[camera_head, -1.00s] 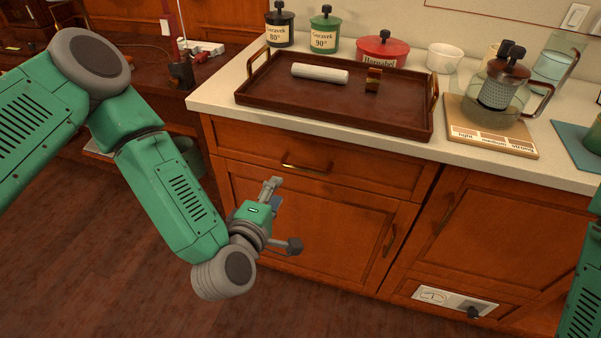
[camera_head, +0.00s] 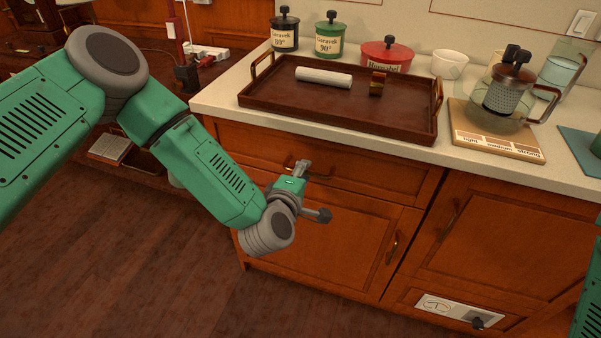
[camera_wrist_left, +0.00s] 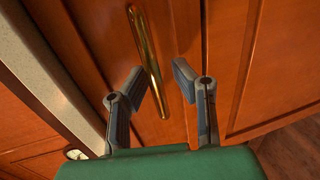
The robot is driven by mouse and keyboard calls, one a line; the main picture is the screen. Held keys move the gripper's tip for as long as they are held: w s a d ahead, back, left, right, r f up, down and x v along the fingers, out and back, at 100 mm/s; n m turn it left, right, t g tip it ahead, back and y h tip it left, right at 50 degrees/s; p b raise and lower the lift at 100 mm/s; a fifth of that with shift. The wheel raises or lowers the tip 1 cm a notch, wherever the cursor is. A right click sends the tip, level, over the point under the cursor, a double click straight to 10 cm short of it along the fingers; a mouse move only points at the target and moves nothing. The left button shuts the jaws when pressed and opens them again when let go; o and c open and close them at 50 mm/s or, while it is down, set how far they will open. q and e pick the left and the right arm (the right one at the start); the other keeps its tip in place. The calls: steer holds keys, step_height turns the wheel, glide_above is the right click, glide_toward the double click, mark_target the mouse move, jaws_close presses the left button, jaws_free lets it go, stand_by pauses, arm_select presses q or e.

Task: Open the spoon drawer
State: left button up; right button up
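The wooden drawer (camera_head: 375,172) is shut beneath the countertop. Its brass bar handle (camera_head: 287,163) is partly hidden behind my left gripper (camera_head: 302,168) in the head view. In the left wrist view the handle (camera_wrist_left: 147,55) runs down toward the space between the two fingers of my left gripper (camera_wrist_left: 158,84). The fingers are spread open and not closed on it. I cannot tell whether either finger touches the handle. My right gripper is out of view; only part of my right arm shows at the right edge.
Above the drawer, a brown tray (camera_head: 330,108) holds a white roll (camera_head: 323,77) and a small block (camera_head: 377,84). Canisters, a red pot (camera_head: 387,56) and a glass press (camera_head: 507,92) stand on the counter. A cabinet door (camera_head: 340,235) lies below; open floor is at the left.

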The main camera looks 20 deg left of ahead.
arm_select(q)
steer(key=d, duration=0.3)
steer(key=shift+r, duration=0.25)
jaws_close()
steer(key=shift+a, duration=0.1)
steer(key=shift+o, duration=2.4)
jaws_free()
steer(key=shift+a+f, duration=0.1)
steer(key=shift+a, duration=0.8)
steer(key=shift+a+f, duration=0.1)
steer(key=shift+a, duration=0.3)
steer(key=shift+s+d, duration=0.25)
steer(key=shift+d, duration=0.2)
steer(key=v, duration=0.5)
glide_toward(316, 176)
steer(key=shift+s+a, duration=0.3)
steer(key=shift+a, duration=0.3)
steer(key=shift+s+a, duration=0.3)
steer(key=shift+a, duration=0.3)
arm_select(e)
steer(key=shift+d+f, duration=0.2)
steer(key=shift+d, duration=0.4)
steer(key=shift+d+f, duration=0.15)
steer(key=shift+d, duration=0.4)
